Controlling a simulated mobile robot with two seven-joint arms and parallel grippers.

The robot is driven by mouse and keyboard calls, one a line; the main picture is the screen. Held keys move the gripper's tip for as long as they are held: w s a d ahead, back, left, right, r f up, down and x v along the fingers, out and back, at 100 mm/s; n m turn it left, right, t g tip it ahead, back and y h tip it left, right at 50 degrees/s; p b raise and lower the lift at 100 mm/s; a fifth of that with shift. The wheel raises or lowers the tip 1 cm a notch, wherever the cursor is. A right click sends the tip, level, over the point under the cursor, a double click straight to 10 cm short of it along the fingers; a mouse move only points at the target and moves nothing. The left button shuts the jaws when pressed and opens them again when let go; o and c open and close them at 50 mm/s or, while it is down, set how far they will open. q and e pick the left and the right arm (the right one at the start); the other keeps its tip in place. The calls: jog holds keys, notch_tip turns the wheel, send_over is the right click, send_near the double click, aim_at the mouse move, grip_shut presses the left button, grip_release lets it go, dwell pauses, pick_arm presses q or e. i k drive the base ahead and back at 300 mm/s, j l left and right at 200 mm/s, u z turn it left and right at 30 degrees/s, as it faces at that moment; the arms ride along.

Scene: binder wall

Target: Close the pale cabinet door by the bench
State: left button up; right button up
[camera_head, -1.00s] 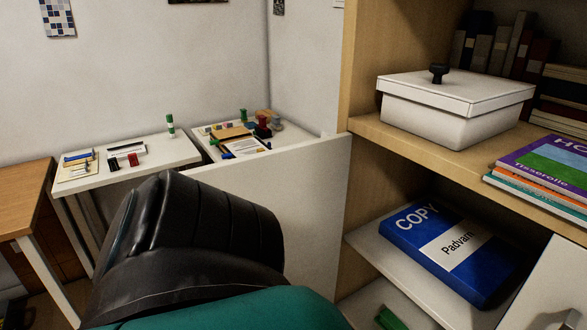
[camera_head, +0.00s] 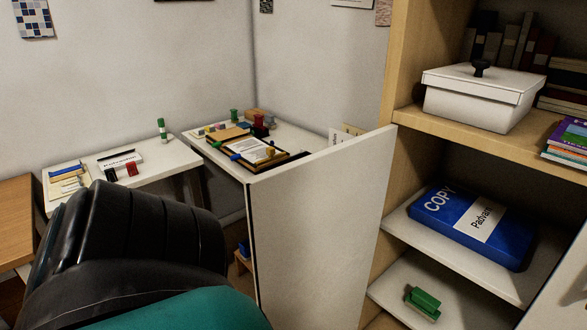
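The pale cabinet door (camera_head: 315,235) stands open in the middle of the head view. It is a plain white panel joined to the left side of the wooden cabinet (camera_head: 402,75), with its free edge towards the left and nearer to me. The black and teal part of my arm (camera_head: 125,240) fills the lower left, in front of the scene and left of the door. Whether it touches the door I cannot tell. Neither gripper shows. The door's lower part runs out of the picture. Behind it stands the white bench (camera_head: 190,137) with stationery on it.
A second white panel (camera_head: 562,280) stands at the lower right. The cabinet's shelves hold a lidded white box (camera_head: 475,100), a blue COPY package (camera_head: 470,222), a green object (camera_head: 423,302) and books. A second white table (camera_head: 150,165) and a wooden top (camera_head: 15,220) are on the left.

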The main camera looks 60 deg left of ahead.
aim_at(314, 220)
jog(key=k+j, duration=0.75)
jog(key=j, duration=0.2)
jog(key=k+j, duration=0.1)
jog(key=j, duration=1.4)
jog(key=k, duration=0.55)
jog(key=i+j+z, duration=0.1)
jog(key=z, duration=0.25)
jog(key=i+j+z, duration=0.15)
jog(key=i+z, duration=0.15)
